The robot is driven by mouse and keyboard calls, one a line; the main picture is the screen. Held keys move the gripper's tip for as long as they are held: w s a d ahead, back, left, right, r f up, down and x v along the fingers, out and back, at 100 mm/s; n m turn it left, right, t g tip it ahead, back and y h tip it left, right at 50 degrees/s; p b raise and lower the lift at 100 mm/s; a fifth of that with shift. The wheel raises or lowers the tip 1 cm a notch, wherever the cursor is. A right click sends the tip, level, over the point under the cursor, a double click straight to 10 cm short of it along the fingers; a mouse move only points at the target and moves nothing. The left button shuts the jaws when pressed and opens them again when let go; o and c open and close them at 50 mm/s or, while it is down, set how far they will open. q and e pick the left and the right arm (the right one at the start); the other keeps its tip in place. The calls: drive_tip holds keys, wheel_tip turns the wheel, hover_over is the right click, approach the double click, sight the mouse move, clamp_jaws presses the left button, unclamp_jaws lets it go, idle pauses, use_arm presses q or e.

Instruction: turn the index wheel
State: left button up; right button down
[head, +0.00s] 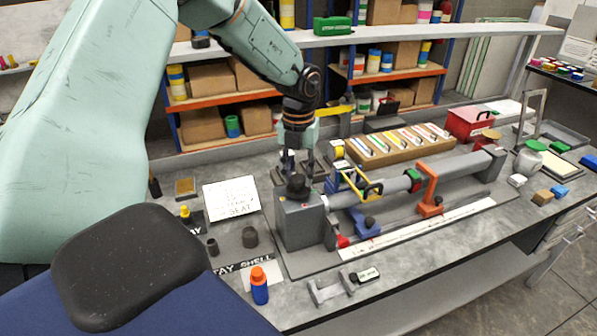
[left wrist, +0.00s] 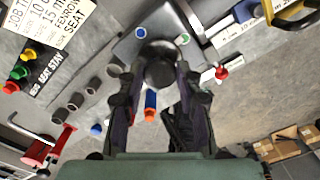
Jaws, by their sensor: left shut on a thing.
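The index wheel (head: 297,187) appears to be the small black round knob on top of the grey headstock box (head: 298,224). My left gripper (head: 298,172) comes down from above, its two dark fingers on either side of the knob. In the left wrist view the black knob (left wrist: 160,70) sits between the fingertips of my left gripper (left wrist: 160,82), which is shut on it. The headstock box (left wrist: 150,38) shows around the knob. The fingers partly hide the knob's sides. My right gripper is not in view.
A long grey tube (head: 400,178) runs right from the headstock, with an orange clamp (head: 429,190) on it. A white card (head: 232,198) lies left. An orange-topped blue bottle (head: 259,287) stands near the front edge. A wooden tool rack (head: 397,147) and red box (head: 470,123) are behind.

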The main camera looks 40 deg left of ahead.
sight(298, 177)
use_arm(q)
drive_tip(key=shift+w+r, duration=0.2)
idle(0.3)
drive_tip(key=o, duration=1.2)
drive_tip(key=shift+s, duration=0.2)
drive_tip(key=shift+c, duration=0.2)
drive_tip(key=shift+f, duration=0.1)
wheel_tip(298, 177, up, 12)
drive_tip(key=shift+c, duration=0.3)
